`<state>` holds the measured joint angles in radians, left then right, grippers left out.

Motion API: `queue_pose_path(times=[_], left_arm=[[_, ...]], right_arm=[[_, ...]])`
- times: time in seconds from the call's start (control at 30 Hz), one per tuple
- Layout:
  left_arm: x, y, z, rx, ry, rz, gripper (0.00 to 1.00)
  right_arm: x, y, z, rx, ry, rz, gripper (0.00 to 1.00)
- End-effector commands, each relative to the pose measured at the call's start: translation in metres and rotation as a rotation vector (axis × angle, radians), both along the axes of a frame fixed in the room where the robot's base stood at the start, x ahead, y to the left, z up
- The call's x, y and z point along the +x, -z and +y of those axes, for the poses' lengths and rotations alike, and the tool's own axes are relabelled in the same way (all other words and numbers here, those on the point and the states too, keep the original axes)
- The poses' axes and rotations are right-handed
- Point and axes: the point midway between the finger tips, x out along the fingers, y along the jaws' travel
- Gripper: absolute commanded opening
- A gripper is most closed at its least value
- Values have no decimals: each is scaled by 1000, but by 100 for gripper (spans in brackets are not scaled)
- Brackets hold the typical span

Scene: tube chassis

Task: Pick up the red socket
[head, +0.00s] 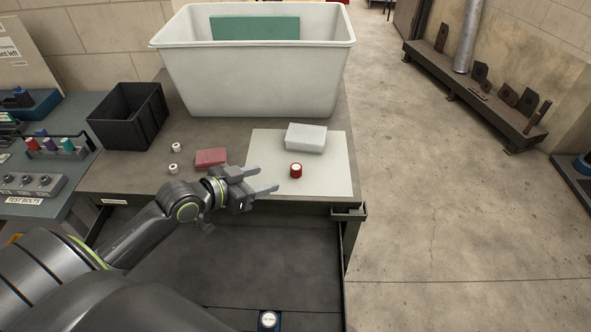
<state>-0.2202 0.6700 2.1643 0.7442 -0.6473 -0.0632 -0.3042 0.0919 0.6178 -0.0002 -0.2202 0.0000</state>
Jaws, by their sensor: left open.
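The red socket (296,171) is a small short cylinder with a pale top. It stands upright on the light grey mat (325,180) near the front of the table. My left gripper (267,179) is open and empty, to the left of the socket. Its fingers point right toward the socket, with a gap between them and it. My right gripper is not in view.
A white block (306,138) lies on the mat behind the socket. A red block (211,158) and two small white pieces (175,158) lie left of the mat. A black bin (129,116) and a large white tub (252,80) stand behind. The mat's right side is clear.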

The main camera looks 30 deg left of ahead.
Motion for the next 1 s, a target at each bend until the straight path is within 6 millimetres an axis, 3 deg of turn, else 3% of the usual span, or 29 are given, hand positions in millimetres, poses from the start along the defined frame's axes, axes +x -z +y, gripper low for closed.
queue_pose_path(times=[0.2,0.63,1.0], left_arm=[[30,11,-12,-5,0,0,53],[59,23,-21,-1,1,0,53],[97,36,-28,-1,1,0,53]], right_arm=[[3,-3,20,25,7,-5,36],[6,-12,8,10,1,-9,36],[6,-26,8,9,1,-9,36]])
